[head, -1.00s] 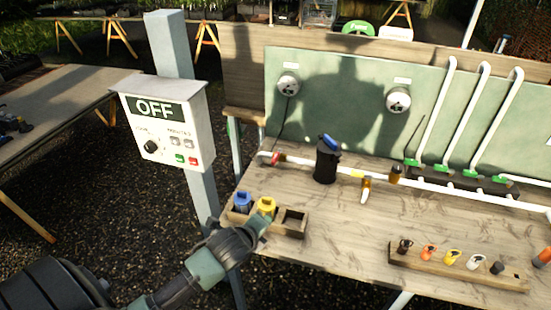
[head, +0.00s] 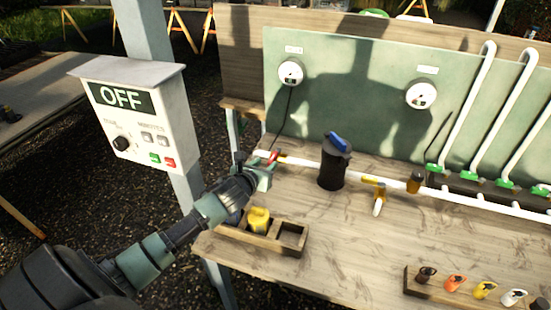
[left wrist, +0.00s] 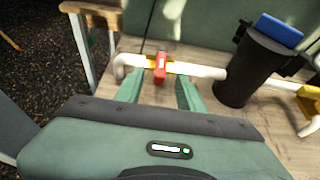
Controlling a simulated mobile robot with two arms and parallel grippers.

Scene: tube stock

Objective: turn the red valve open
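The red valve (left wrist: 160,66) has a red handle on a yellow brass body, set in a white pipe (left wrist: 205,71) at the left end of the bench. In the left wrist view the handle points toward me, across the pipe. My left gripper (left wrist: 161,88) is open, its two green fingers apart on either side of the handle's near end; I cannot tell if they touch it. In the head view the red valve (head: 273,156) shows just beyond my left gripper (head: 264,168). My right gripper is not in view.
A black canister (head: 333,165) with a blue top stands right of the valve. A wooden holder (head: 265,239) with a yellow item (head: 258,220) lies below my left arm. A control box (head: 135,112) reading OFF stands at left.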

